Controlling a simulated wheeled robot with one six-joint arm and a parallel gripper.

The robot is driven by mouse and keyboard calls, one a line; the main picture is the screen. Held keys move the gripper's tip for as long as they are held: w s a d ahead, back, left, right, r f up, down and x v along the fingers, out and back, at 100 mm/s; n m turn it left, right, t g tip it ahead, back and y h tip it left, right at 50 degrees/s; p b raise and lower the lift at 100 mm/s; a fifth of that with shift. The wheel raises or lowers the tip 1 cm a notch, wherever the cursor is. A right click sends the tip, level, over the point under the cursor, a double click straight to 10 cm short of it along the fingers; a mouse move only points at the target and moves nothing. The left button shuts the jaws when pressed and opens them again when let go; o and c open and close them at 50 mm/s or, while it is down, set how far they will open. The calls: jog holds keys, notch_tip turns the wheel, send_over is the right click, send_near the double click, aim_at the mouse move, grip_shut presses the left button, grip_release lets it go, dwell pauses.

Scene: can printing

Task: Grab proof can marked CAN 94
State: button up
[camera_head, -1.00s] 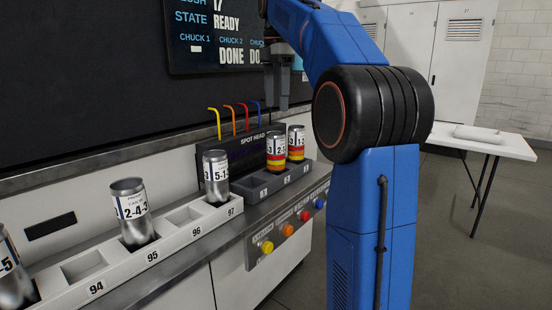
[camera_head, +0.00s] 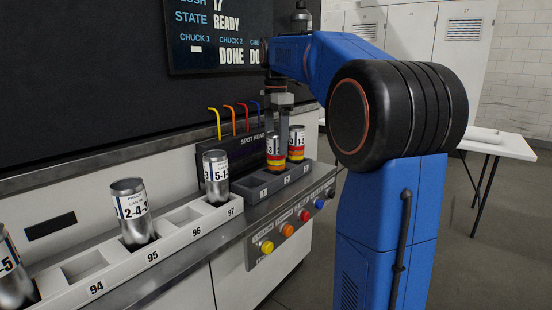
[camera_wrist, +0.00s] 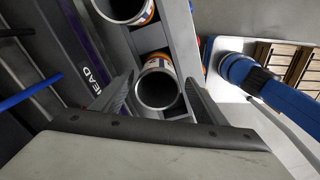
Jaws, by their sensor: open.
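Two printed cans with red and yellow bands stand upright in the grey chuck block: a nearer can (camera_head: 274,153) and a farther can (camera_head: 296,145). Their label numbers are too small or partly hidden to read as CAN 94. My gripper (camera_head: 281,122) points down, open, above these cans. The other can (camera_wrist: 125,8) is at the top edge. Rack pocket 94 (camera_head: 86,264) is empty.
A white rack (camera_head: 120,277) holds a can beyond 94 at the left edge, a can (camera_head: 130,208) at 95 and a can (camera_head: 216,178) at 97; 96 is empty. The spot head (camera_head: 240,158) with coloured hoses stands close behind the chucks. Coloured buttons (camera_head: 287,230) line the front.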

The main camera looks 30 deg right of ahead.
aim_at(276, 151)
notch_tip(276, 151, down, 4)
jog(key=shift+w+d, duration=0.1)
jog(key=shift+w, duration=0.05)
jog(key=c, duration=1.1)
jog(key=shift+r, duration=0.15)
jog(key=shift+c, duration=0.2)
